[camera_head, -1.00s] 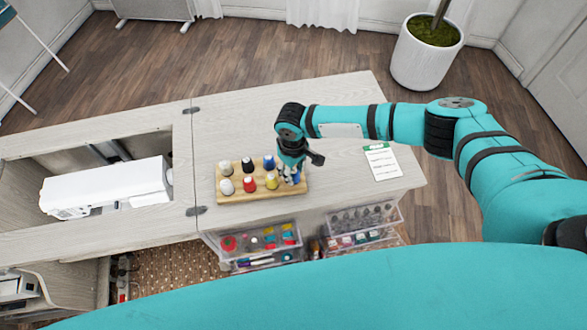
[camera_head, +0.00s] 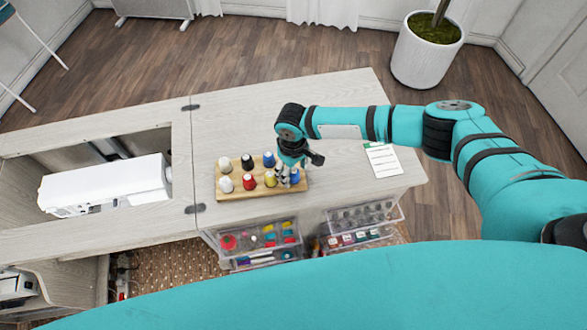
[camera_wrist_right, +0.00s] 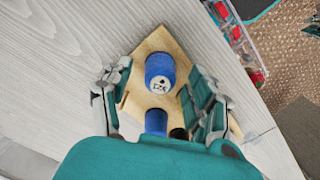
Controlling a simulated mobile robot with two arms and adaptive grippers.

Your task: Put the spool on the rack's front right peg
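The spool, blue with a pale labelled top (camera_wrist_right: 160,72), stands upright on the front right corner of the wooden rack (camera_wrist_right: 150,44). In the head view the spool (camera_head: 295,177) is partly hidden by my right gripper (camera_head: 289,177). The rack (camera_head: 236,196) shows on the cabinet top there. In the wrist view my right gripper (camera_wrist_right: 160,90) is open, one finger each side of the spool, with gaps between. The peg under the spool is hidden. My left gripper is not in view.
Several other spools stand on the rack, including a yellow one (camera_head: 270,179), a red one (camera_head: 249,182) and a second blue one (camera_head: 269,160). A paper card (camera_head: 382,160) lies to the right. A white sewing machine (camera_head: 105,187) is at the left. Clear drawers (camera_head: 260,240) are below.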

